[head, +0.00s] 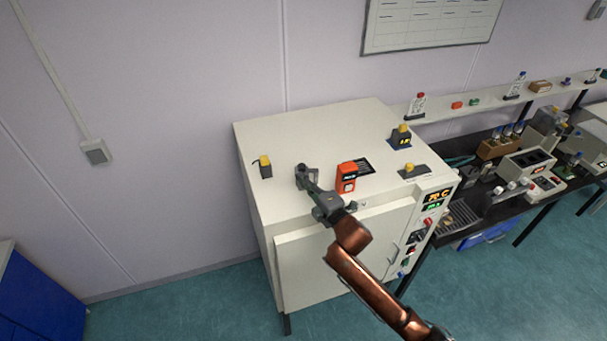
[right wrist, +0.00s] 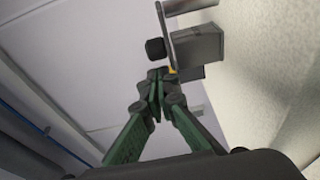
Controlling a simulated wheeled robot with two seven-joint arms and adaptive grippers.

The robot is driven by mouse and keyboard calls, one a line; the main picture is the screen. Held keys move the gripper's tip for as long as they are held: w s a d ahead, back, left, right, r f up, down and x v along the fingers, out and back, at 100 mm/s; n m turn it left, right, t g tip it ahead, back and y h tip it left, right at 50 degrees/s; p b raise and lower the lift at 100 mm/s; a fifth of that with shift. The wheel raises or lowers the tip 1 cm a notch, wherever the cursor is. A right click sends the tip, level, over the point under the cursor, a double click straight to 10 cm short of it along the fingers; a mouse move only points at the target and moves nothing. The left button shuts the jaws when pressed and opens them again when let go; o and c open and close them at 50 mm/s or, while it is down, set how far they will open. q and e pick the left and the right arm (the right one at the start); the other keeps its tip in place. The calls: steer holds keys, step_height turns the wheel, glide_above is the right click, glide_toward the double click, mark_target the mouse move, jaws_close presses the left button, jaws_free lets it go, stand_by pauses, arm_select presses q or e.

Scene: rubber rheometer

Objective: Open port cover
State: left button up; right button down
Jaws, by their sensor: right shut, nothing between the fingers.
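My right gripper (head: 306,180) reaches over the top of the white cabinet in the head view, its arm coming from the lower right. In the right wrist view, its dark green fingers (right wrist: 158,84) are closed together and empty. Just beyond the tips are a grey box with a flat bracket (right wrist: 205,44) and a round black knob (right wrist: 156,49); whether these are the port cover and its handle I cannot tell. The fingertips look close to them, but contact is unclear. In the head view the cover cannot be told apart from the gripper. My left gripper is not in view.
The white cabinet (head: 300,128) carries an orange device (head: 346,178) just right of the gripper and dark yellow-topped blocks (head: 265,168) (head: 401,138) (head: 409,171). A black bench (head: 462,236) with instruments stands to the right. The cabinet's back left top is clear.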

steer(key=shift+w+d, duration=0.2)
steer(key=shift+w, duration=0.35)
steer(key=shift+a+f+m+h, duration=0.1)
steer(key=shift+a+m+h, duration=0.05)
steer(key=shift+m+h, duration=0.15)
steer(key=shift+w+a+t+h+b, duration=0.1)
steer(key=shift+t+h+b, duration=0.2)
steer(key=shift+b, duration=0.05)
steer(key=shift+w+m+h, duration=0.1)
steer(key=shift+m+h, duration=0.2)
